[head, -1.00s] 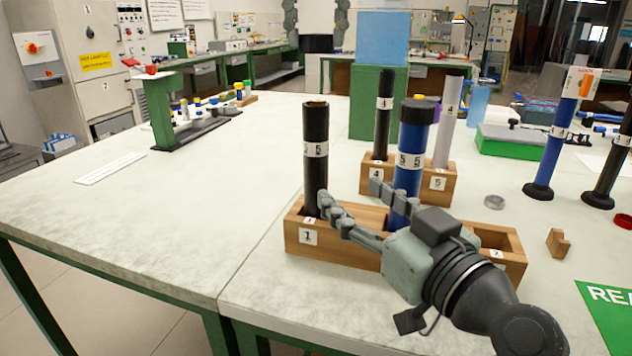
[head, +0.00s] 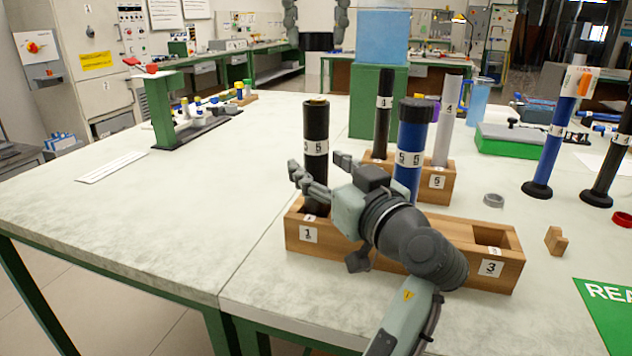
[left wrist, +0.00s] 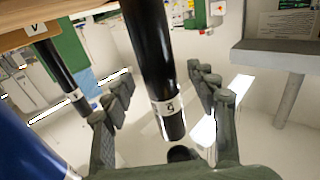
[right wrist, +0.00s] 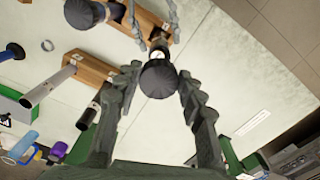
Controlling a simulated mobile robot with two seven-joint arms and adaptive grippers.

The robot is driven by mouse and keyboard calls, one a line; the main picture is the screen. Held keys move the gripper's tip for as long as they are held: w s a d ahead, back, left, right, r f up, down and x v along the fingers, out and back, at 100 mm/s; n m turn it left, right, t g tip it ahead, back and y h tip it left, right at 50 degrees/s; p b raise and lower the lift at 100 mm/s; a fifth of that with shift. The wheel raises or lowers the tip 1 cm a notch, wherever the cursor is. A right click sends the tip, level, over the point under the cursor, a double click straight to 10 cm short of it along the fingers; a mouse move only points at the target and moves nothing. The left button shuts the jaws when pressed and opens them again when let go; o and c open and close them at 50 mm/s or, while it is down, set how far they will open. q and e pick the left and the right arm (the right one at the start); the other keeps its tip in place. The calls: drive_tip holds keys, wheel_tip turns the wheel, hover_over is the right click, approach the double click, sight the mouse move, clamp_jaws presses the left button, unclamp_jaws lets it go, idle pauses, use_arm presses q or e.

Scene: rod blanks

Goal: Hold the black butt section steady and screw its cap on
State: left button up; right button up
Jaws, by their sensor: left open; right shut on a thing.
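The black butt section (head: 316,128), a black tube with a white "5" label band, stands upright in slot 1 of the front wooden rack (head: 375,258). My left gripper (head: 318,172) is open, its fingers on either side of the tube below the band. In the left wrist view the black tube (left wrist: 150,50) runs between the spread fingers (left wrist: 160,78); contact is not clear. My right gripper (head: 316,22) is shut on the black cap (head: 318,42), high above and apart from the tube's open top. The cap also shows in the right wrist view (right wrist: 158,80).
A blue tube (head: 410,150) with a dark cap stands close right of the black one. A second rack (head: 440,185) with black and grey tubes is behind. A grey ring (head: 493,200) and wooden block (head: 556,240) lie right. The table's left is mostly clear.

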use_arm(q)
drive_tip(key=shift+x, duration=0.9)
clamp_jaws()
use_arm(e)
drive_tip(key=shift+s+f, duration=0.1)
drive_tip(key=shift+f, duration=2.4)
